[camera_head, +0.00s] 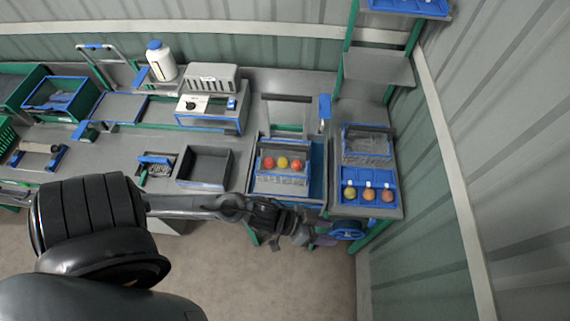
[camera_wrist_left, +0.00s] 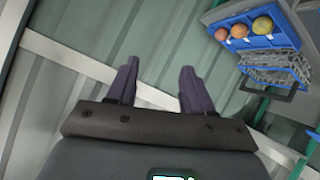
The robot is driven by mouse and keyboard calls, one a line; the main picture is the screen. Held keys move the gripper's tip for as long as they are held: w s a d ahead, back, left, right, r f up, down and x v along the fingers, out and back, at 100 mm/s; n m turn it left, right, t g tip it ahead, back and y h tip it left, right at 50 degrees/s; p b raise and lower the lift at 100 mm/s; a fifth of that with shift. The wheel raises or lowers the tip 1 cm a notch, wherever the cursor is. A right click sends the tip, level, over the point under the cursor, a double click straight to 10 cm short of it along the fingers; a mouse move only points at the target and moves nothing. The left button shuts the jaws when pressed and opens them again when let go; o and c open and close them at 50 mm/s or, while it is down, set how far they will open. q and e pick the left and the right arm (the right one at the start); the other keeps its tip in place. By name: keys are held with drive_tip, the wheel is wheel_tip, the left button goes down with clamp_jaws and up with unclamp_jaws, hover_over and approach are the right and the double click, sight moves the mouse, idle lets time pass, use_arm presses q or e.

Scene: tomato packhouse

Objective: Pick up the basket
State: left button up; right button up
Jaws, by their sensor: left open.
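A clear wire-like basket (camera_head: 368,143) sits on the right-hand bench, behind a blue tray; it also shows in the left wrist view (camera_wrist_left: 272,66) at upper right. Another clear basket (camera_head: 281,183) on the middle bench holds three tomatoes (camera_head: 283,163), red and yellow; a dark bar (camera_head: 286,98) stands up behind it. I cannot tell which basket is the task's. My left gripper (camera_head: 300,236) is in front of the benches' near edge, apart from both baskets. In the left wrist view its two fingers (camera_wrist_left: 158,88) are spread with nothing between them. My right gripper is not in view.
The blue tray (camera_head: 346,196) with three tomatoes stands at the right bench's front. A blue handwheel (camera_head: 348,230) sits below it. An empty dark bin (camera_head: 204,168) is to the left. A shelf post and a corrugated wall (camera_head: 440,200) bound the right side.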

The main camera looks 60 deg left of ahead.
use_arm(q)
drive_tip(key=s+a+f+m+g+h+b, duration=0.1)
drive_tip(key=a+f+m+g+h+b, duration=0.2)
drive_tip(key=a+f, duration=0.45)
drive_tip(key=m+g+y+b, duration=0.25)
drive_tip(key=y+b, duration=0.45)
drive_tip(key=b, duration=0.5)
approach(281, 145)
wheel_tip(281, 145, down, 2)
drive_tip(key=shift+f+n, duration=0.1)
drive_tip(key=shift+n, duration=0.25)
drive_tip(key=shift+w, duration=0.1)
drive_tip(key=b+x, duration=0.1)
drive_tip(key=x, duration=0.2)
drive_tip(key=shift+f, duration=0.3)
drive_tip(key=shift+w+d+f, duration=0.25)
drive_tip(key=shift+w+f, duration=0.05)
drive_tip(key=shift+f, duration=0.25)
drive_tip(key=shift+f, duration=0.1)
drive_tip(key=shift+w+d+b+x, duration=0.1)
drive_tip(key=shift+b+x, duration=0.25)
drive_tip(key=shift+x, duration=0.9)
drive_tip(key=shift+w+d+b+x, duration=0.15)
drive_tip(key=shift+b+x, duration=0.2)
drive_tip(key=shift+x, duration=0.9)
